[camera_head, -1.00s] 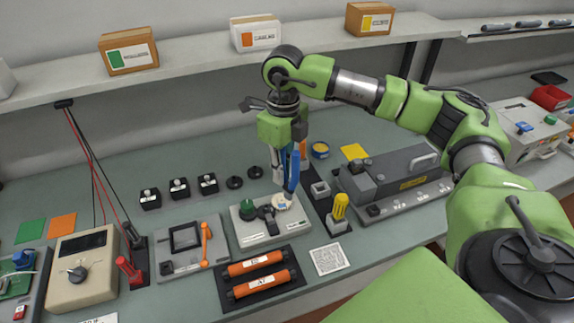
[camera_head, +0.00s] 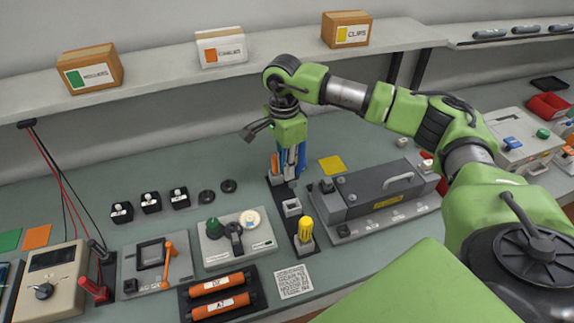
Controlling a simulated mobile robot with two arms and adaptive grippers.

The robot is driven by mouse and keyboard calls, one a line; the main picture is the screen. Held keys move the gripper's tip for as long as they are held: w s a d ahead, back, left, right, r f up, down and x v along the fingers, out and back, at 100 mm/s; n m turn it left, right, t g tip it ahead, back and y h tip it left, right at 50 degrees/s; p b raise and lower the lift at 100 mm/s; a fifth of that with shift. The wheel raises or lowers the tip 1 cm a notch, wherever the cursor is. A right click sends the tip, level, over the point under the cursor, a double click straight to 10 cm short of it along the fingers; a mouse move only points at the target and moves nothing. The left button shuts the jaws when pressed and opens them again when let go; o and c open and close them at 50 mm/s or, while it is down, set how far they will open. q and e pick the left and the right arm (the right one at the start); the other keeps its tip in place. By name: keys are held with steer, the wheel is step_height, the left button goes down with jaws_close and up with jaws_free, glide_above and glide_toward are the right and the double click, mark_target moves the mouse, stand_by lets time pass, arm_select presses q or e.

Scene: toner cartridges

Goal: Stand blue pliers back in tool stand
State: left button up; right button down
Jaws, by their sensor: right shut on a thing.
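My right gripper (camera_head: 290,176) points down over the rear part of the dark tool stand (camera_head: 299,222) and is shut on the blue pliers (camera_head: 301,158). Only parts of their blue handles show; the fingers hide the rest, and I cannot tell whether their tip touches the stand. The stand has a grey middle holder (camera_head: 292,208) that looks empty. A yellow-handled tool (camera_head: 305,229) stands in its front holder. An orange-handled tool (camera_head: 275,163) shows at the rear, partly hidden by the gripper. My left gripper is not in view.
A grey machine (camera_head: 385,190) stands close to the right of the stand. A panel with a green knob (camera_head: 236,240) is on the left. Orange cartridges (camera_head: 220,295) lie at the front. A shelf (camera_head: 200,78) runs above the bench.

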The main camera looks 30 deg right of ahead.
steer(key=shift+a+f+b, duration=0.15)
steer(key=shift+f+b, duration=0.2)
steer(key=shift+f, duration=0.25)
step_height(320, 180, down, 5)
steer(key=shift+r+b, duration=0.1)
steer(key=shift+b, duration=1.05)
steer(key=shift+f+b, duration=0.2)
steer(key=shift+b, duration=0.1)
steer(key=shift+f+b, duration=1.4)
steer(key=shift+f, duration=0.2)
steer(key=shift+f+b, duration=0.8)
